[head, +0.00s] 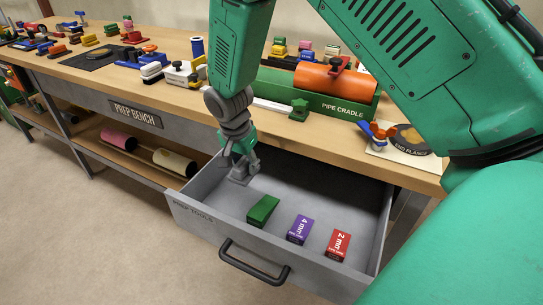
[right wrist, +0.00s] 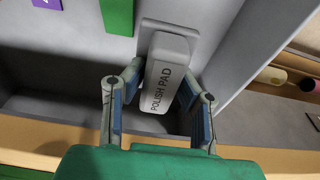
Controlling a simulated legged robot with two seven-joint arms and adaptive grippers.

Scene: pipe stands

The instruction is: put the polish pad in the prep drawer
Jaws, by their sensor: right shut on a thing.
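The polish pad (right wrist: 168,75) is a grey block with its name on it, on a wider grey base. My right gripper (right wrist: 158,88) is shut on it, one finger on each side. In the head view my right gripper (head: 242,160) reaches down inside the open prep drawer (head: 225,215), at its back left corner. The pad (head: 239,180) shows there just under the fingers, at or close to the drawer floor; I cannot tell whether it touches. The drawer is grey with a black handle. My left gripper is not in view.
A green block (head: 263,210), a purple 4 mm box (head: 300,229) and a red 2 mm box (head: 338,244) lie in the drawer's front part. The drawer's back right is clear. Above is the wooden bench (head: 330,145) with a green pipe cradle (head: 320,98) holding an orange pipe (head: 332,82).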

